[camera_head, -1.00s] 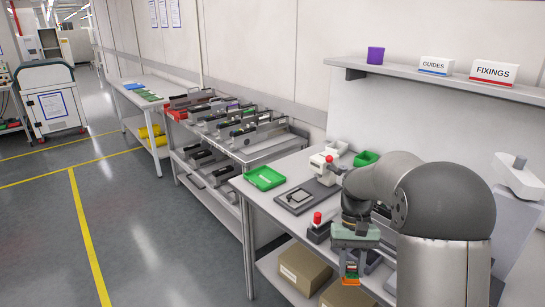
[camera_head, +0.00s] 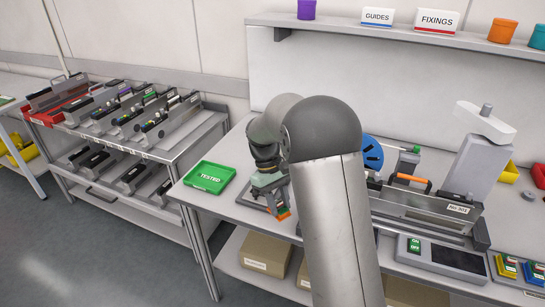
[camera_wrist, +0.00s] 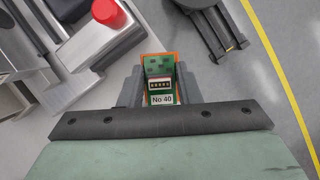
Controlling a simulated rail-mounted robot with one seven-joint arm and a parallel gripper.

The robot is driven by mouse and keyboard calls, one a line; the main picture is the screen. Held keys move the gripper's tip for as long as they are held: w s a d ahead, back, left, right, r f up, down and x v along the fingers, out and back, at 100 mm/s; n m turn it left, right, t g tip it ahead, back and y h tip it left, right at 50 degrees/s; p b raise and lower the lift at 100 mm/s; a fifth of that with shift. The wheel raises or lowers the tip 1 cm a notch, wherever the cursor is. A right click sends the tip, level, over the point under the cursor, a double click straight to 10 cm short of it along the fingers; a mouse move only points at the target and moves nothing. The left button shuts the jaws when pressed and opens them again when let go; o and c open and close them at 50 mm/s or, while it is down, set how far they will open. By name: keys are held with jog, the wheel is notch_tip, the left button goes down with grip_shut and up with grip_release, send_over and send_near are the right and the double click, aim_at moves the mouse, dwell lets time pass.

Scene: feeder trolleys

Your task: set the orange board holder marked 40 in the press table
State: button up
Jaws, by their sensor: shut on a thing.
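My gripper (camera_head: 272,190) is shut on the orange board holder (camera_head: 283,213), low in front of my column in the head view. In the wrist view, my gripper (camera_wrist: 160,92) has a dark jaw on each side of the holder (camera_wrist: 174,62), which carries a green board and a white label reading "No 40". The holder is held clear, with grey floor showing beyond it. A dark flat plate (camera_head: 250,190) on the bench is mostly hidden behind my gripper. I cannot tell whether it belongs to the press table.
A green "TESTED" tray (camera_head: 209,177) lies left of my gripper. A long fixture with an orange handle (camera_head: 411,181) stands on the bench at right. A trolley (camera_head: 150,150) with several fixtures stands at left. A red knob (camera_wrist: 105,11) shows in the wrist view.

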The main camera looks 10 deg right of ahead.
jog(key=w+a+r+n+t+h+p, duration=0.1)
jog(key=w+n+t+p, duration=0.25)
jog(key=w+n, duration=0.6)
jog(key=w+a+r+n+t+p, duration=0.1)
jog(key=w+r+n+t+p, duration=0.3)
jog(key=n, duration=1.1)
jog(key=shift+m+t, duration=0.25)
jog(key=b+x, duration=0.1)
jog(key=x, duration=0.1)
jog(key=b+x, duration=0.2)
jog(key=s+a+b+x, duration=0.1)
jog(key=b+x, duration=0.1)
jog(key=x, duration=0.1)
jog(key=shift+a+f, duration=0.1)
jog(key=shift+f, duration=0.5)
jog(key=shift+f, duration=0.35)
jog(key=o, duration=1.1)
jog(key=b+v, duration=0.1)
jog(key=v, duration=1.6)
jog(key=shift+r, duration=0.25)
